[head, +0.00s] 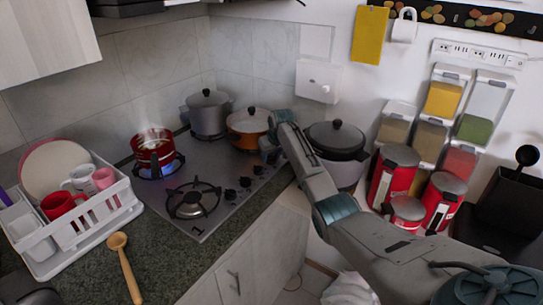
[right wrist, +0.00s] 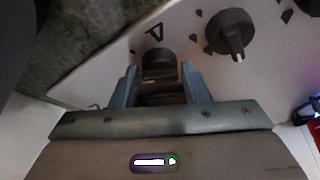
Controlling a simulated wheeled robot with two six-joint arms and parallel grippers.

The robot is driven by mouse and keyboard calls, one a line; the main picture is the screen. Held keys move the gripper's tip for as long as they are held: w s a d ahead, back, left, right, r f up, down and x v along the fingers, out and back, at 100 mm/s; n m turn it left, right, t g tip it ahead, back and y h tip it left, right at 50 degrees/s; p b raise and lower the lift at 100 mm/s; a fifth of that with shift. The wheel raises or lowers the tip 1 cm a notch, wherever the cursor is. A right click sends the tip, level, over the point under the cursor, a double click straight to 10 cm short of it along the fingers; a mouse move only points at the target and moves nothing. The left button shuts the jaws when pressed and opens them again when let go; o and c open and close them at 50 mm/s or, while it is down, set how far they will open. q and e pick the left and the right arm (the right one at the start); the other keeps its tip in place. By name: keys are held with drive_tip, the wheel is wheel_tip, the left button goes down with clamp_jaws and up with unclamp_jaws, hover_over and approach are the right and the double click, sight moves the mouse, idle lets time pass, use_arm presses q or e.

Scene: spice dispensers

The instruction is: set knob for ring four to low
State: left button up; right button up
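The grey stove (head: 215,160) has a row of dark knobs (head: 245,182) along its right side. My right gripper (head: 270,152) is at the far end of that row and hides the last knob there in the head view. In the right wrist view the two blue fingers (right wrist: 160,78) are apart, with a dark knob (right wrist: 159,64) between their tips. Small gaps seem to show on both sides of it. A triangular mark is printed beside this knob. A second knob (right wrist: 230,32) with a pointer is to the right. My left gripper is not in view.
A red pot (head: 152,148) stands over a blue flame. A grey pot (head: 208,115) and an orange pot (head: 248,128) are at the back. The front burner (head: 194,200) is bare. A rice cooker (head: 337,145) is behind my right arm. A dish rack (head: 80,230) stands left.

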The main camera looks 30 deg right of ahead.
drive_tip(key=c, duration=0.6)
drive_tip(key=shift+o, duration=0.2)
drive_tip(key=shift+a+r+m+p, duration=0.1)
drive_tip(key=shift+r+m+p, duration=0.1)
drive_tip(key=shift+m+p, duration=0.55)
drive_tip(key=shift+m+h+p, duration=0.5)
drive_tip(key=shift+m+p, duration=0.05)
drive_tip(key=shift+p, duration=0.15)
drive_tip(key=shift+m+g+h+p, duration=0.3)
drive_tip(key=shift+m+p, duration=0.2)
drive_tip(key=shift+m, duration=0.4)
drive_tip(key=shift+w+f+m+h, duration=0.1)
drive_tip(key=shift+m+h, duration=0.2)
drive_tip(key=shift+m, duration=0.3)
drive_tip(key=o, duration=1)
drive_tip(key=shift+g, duration=0.3)
